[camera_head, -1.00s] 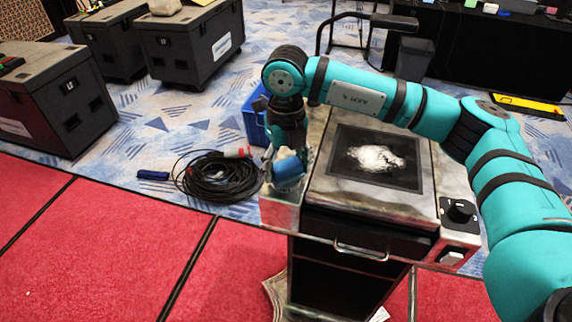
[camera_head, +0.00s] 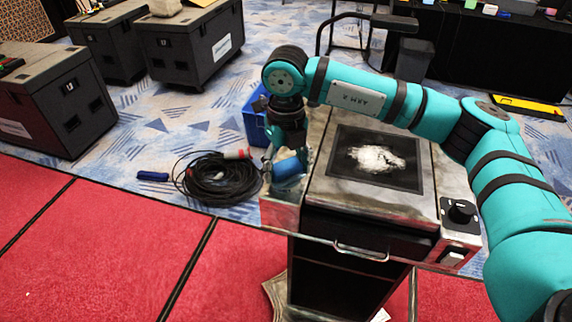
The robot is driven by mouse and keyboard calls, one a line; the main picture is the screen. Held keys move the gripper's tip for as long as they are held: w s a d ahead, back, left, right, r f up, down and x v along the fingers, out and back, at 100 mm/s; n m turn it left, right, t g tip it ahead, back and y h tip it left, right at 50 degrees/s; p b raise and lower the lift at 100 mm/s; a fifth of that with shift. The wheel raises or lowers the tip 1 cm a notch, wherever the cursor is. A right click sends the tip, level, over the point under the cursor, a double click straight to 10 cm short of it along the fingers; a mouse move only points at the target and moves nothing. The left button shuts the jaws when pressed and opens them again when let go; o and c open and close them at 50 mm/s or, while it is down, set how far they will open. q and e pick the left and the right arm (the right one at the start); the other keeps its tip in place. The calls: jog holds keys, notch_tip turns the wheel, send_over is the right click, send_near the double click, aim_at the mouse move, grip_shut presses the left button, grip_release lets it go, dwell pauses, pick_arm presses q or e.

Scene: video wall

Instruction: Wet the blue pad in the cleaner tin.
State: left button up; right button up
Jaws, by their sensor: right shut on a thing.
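My right gripper (camera_head: 287,160) is shut on the blue pad (camera_head: 288,172), pointing down at the left end of the cart. Part of the pad is hidden by the gripper's fingers. Below the pad is an open metal tin or tray (camera_head: 280,213) fixed at the cart's left side. I cannot tell whether the pad touches anything inside it, since the inside is mostly hidden. My left gripper is not in view.
The cart top (camera_head: 335,205) has a dark square panel (camera_head: 345,180) with a white patch on it. A knob (camera_head: 460,211) sits at its right. A coiled black cable (camera_head: 218,180) and a blue crate (camera_head: 255,118) are on the floor. Dark cases (camera_head: 190,45) stand behind.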

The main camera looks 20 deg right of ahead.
aim_at(286, 164)
jog(key=shift+r+p, duration=1.65)
jog(key=shift+r, duration=1.85)
